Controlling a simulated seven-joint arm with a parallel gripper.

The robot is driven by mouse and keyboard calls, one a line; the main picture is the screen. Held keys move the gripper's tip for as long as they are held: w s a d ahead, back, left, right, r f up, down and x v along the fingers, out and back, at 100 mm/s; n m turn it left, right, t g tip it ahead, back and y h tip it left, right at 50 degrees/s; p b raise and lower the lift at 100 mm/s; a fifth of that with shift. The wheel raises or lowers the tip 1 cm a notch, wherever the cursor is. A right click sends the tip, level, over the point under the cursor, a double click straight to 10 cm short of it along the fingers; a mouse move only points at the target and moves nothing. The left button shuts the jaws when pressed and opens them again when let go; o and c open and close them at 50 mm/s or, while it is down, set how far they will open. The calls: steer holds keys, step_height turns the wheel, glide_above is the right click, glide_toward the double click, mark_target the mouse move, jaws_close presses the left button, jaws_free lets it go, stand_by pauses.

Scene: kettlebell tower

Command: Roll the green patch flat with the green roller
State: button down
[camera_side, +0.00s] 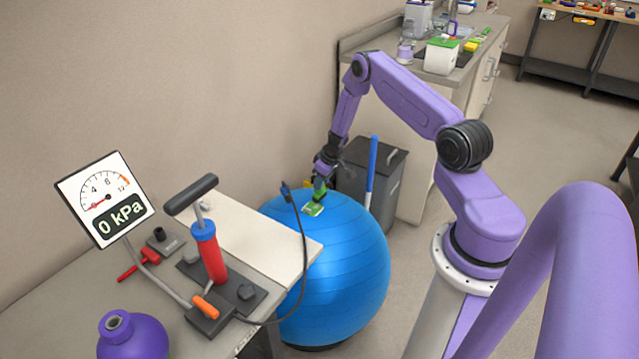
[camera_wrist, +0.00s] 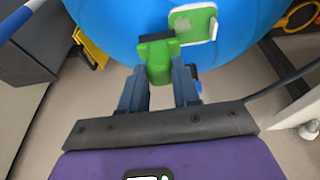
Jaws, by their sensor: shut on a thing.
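The green patch (camera_side: 313,209) lies on top of the large blue ball (camera_side: 345,275). My gripper (camera_wrist: 159,88) is shut on the handle. The roller's dark end is right beside the patch's left edge in the wrist view; I cannot tell whether it touches. In the side view my gripper (camera_side: 321,186) is just above the patch.
A bench at the left holds a red pump (camera_side: 209,255), a gauge reading 0 kPa (camera_side: 104,199) and a purple kettlebell (camera_side: 132,338). A grey bin (camera_side: 372,172) and a blue pole (camera_side: 371,170) stand behind the ball.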

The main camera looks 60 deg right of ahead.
steer(key=shift+a+f, duration=0.2)
steer(key=shift+a, duration=1)
steer(key=shift+d+r, duration=0.1)
steer(key=shift+d, duration=1.1)
steer(key=shift+a+r, duration=0.1)
steer(key=shift+a, duration=1.05)
steer(key=shift+d, duration=1.15)
steer(key=shift+a, duration=1.2)
steer(key=shift+r, duration=0.9)
